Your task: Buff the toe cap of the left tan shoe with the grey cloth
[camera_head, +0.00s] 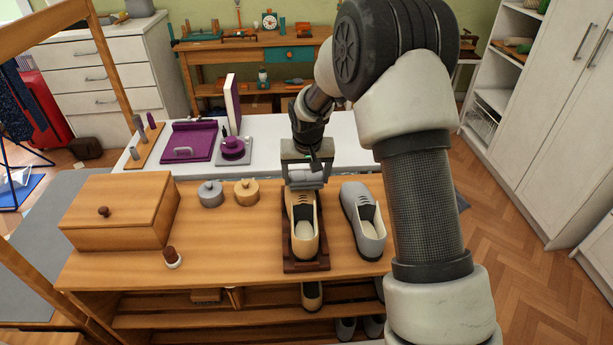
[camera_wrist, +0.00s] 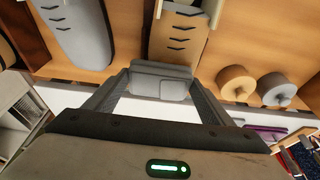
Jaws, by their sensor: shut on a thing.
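A tan shoe (camera_head: 303,232) sits on a dark wooden stand (camera_head: 306,266) on the bench, its toe pointing away from the head camera. In the wrist view the tan shoe (camera_wrist: 178,38) shows its laced front at the top. My gripper (camera_head: 304,172) is shut on the folded grey cloth (camera_head: 307,179), over the toe end of this shoe. The cloth (camera_wrist: 158,84) spans between my fingers in the wrist view. It hides most of the toe cap, and I cannot tell whether it touches the leather. A second tan shoe (camera_head: 312,295) is on the shelf below.
A grey shoe (camera_head: 364,219) stands close right of the stand. A grey tin (camera_head: 210,194) and a tan tin (camera_head: 247,192) stand left. A wooden box (camera_head: 122,211) and a small brown-topped brush (camera_head: 172,257) are farther left. Bare bench lies between brush and stand.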

